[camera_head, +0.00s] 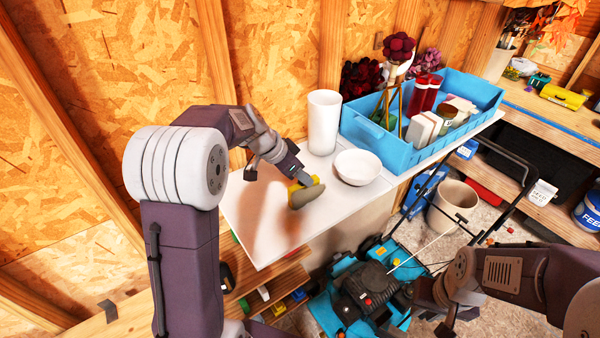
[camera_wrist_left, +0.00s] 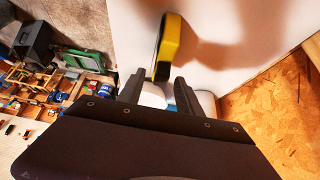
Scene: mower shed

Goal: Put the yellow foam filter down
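The yellow foam filter (camera_head: 307,194), with a dark grey face, is at my left gripper (camera_head: 304,180), over the white tabletop (camera_head: 262,232). It is tilted, its grey face toward the head camera. In the left wrist view the filter (camera_wrist_left: 166,47) stands edge-on and its lower end sits between the fingertips of the left gripper (camera_wrist_left: 155,84). The fingers appear closed on it. I cannot tell whether its lower edge touches the tabletop. My right gripper (camera_head: 445,322) is low at the bottom right of the head view, and its fingers are unclear.
A white bowl (camera_head: 357,167) and a white cylinder (camera_head: 324,122) stand right of the filter. Behind them is a blue crate (camera_head: 378,147) with several items. The tabletop's left part is clear. A blue and black mower (camera_head: 365,295) stands below.

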